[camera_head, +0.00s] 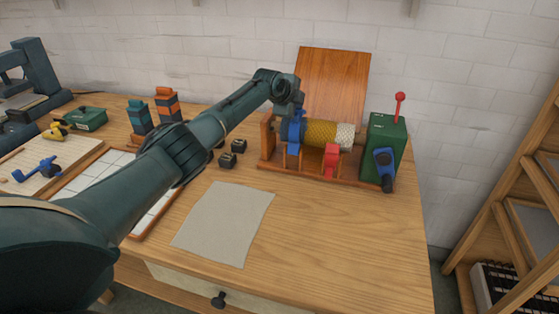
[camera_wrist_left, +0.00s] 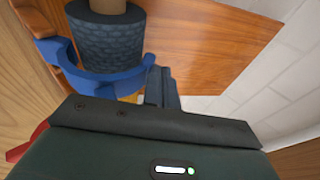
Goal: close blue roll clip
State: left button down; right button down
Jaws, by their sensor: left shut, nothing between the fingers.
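A wool roll (camera_head: 322,132), blue at its left end, yellow in the middle and whitish at its right, lies across a wooden stand (camera_head: 268,160). The blue clip (camera_head: 294,148) is at the roll's left end. In the left wrist view the blue clip (camera_wrist_left: 112,82) curves around one side of the dark blue end of the roll (camera_wrist_left: 105,38). I cannot tell whether it is fastened. My left gripper (camera_head: 298,108) is shut and empty, just above the blue clip. Its fingertips show beside the clip's end in the wrist view (camera_wrist_left: 160,88). My right gripper is out of view.
A red clip (camera_head: 331,160) sits at the front of the stand. A green box (camera_head: 385,138) with a red-knobbed lever (camera_head: 399,100) and a blue crank (camera_head: 385,168) stands at its right. A wooden board (camera_head: 332,80) leans behind. A grey sheet (camera_head: 223,222) lies in front.

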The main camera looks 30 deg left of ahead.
pick_arm(q)
jog(key=shift+r, duration=0.1)
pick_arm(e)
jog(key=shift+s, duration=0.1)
pick_arm(q)
jog(key=shift+r+p, duration=0.6)
jog(key=shift+r, duration=0.15)
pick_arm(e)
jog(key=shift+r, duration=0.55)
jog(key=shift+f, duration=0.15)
